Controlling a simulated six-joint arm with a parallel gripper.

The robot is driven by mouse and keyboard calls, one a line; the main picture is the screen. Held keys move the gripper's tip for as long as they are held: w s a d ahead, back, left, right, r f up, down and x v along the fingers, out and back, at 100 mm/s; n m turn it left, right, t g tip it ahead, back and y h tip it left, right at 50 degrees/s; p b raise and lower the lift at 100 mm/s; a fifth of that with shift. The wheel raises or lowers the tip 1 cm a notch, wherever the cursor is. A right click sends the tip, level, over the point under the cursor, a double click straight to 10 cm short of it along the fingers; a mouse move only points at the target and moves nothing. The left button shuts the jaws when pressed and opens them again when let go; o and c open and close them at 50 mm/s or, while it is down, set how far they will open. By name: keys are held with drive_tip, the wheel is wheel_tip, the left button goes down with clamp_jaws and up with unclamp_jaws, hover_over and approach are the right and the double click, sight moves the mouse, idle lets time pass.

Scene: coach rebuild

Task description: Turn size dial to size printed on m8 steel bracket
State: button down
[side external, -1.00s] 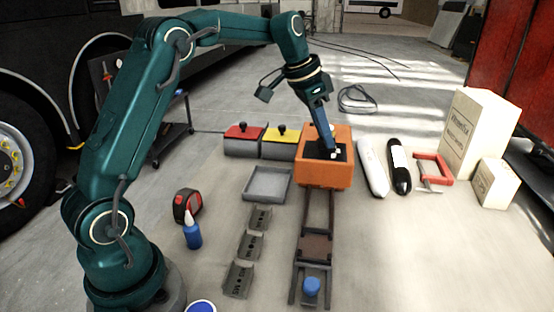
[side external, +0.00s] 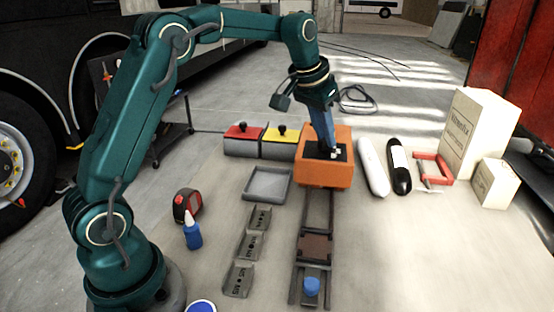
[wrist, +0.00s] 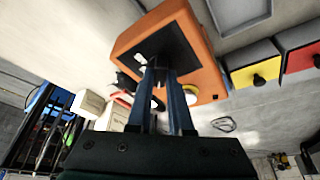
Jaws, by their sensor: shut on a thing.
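An orange box (side external: 323,176) with a black top panel stands at the far end of a rail track. My gripper (side external: 331,150) points down at this panel, with its fingers close together at the panel. It is shut on the size dial, which the fingers mostly hide; the dial's setting cannot be read. The wrist view shows the fingers (wrist: 160,75) against the black panel (wrist: 168,50) of the orange box. Three grey steel brackets (side external: 259,217) (side external: 249,246) (side external: 238,280) lie in a row left of the track. They carry dark print, too small to read surely.
A grey tray (side external: 268,198) lies left of the box, with red-lidded (side external: 243,146) and yellow-lidded (side external: 281,150) bins behind. A blue knob (side external: 312,287) sits at the track's near end.

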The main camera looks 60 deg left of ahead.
drive_tip(key=c, duration=0.8)
unclamp_jaws()
drive_tip(key=shift+v, duration=2.6)
drive_tip(key=shift+r, duration=0.1)
drive_tip(key=s+d+r+m+t, duration=0.15)
drive_tip(key=s+d+r, duration=0.35)
drive_tip(key=s, duration=0.5)
drive_tip(key=shift+n+g, duration=0.25)
drive_tip(key=s+f, duration=0.3)
drive_tip(key=s, duration=0.1)
drive_tip(key=s+d+f, duration=0.1)
drive_tip(key=s+f, duration=0.3)
drive_tip(key=s+d+f, duration=0.1)
drive_tip(key=s+f, duration=0.2)
drive_tip(key=s, duration=0.2)
drive_tip(key=shift+f, duration=0.3)
